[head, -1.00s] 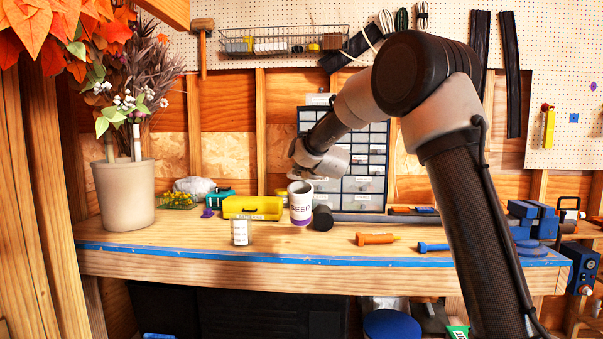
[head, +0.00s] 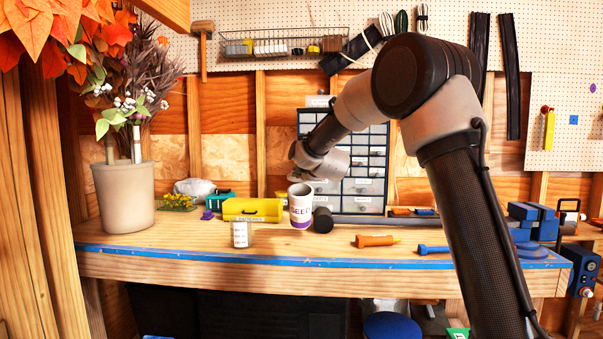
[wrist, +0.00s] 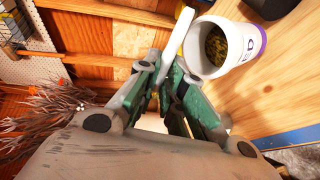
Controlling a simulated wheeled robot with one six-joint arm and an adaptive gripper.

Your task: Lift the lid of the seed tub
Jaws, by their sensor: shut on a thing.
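The seed tub (head: 301,211), white with a purple band, stands upright on the workbench. In the wrist view the tub (wrist: 238,42) is open at the top and seeds show inside. The white lid (wrist: 178,32) is seen nearly edge-on, beside the tub's mouth and off it. My gripper (wrist: 163,68) is shut on the lid's edge. In the head view my gripper (head: 298,167) is just above the tub; its fingertips and the lid cannot be made out clearly there.
A drawer cabinet (head: 362,190) stands behind.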

